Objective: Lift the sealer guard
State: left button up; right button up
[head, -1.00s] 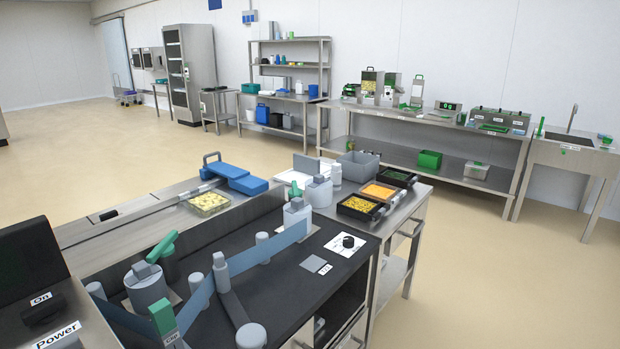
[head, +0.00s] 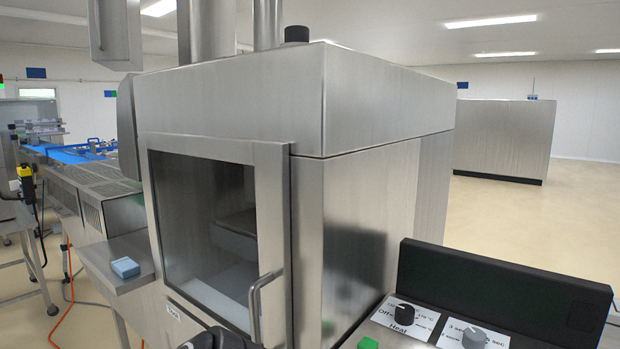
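The tray sealer (head: 240,100) is a large brushed-steel housing filling the middle of the head view. Its guard (head: 270,195) is a steel-framed clear window on the front face, and it is down and closed. A bent steel bar handle (head: 256,305) sits at the guard's lower right. Through the window I see a dim chamber with a grey block and a pale surface. Neither of my grippers can be made out. A dark rounded shape (head: 208,338) shows at the bottom edge, cut off, and I cannot tell what it is.
A control panel (head: 405,330) with a black Heat knob and a grey knob (head: 474,337) is at lower right. A side shelf (head: 125,290) at left holds a blue block (head: 125,267). A blue-topped conveyor (head: 70,153) is farther left. Open floor lies right.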

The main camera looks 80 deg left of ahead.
aim_at(63, 182)
jog(key=j+u, duration=0.1)
jog(key=u, duration=3.9)
jog(key=i+j+u, duration=0.2)
jog(key=i, duration=0.3)
jog(key=i+u, duration=0.25)
jog(key=i, duration=2)
jog(key=i+j+z, duration=0.1)
jog(key=i, duration=0.45)
jog(key=i+j+z, duration=0.1)
jog(key=i+z, duration=0.3)
jog(key=i+j+z, duration=0.35)
jog(key=i+l, duration=0.05)
jog(key=l, duration=0.05)
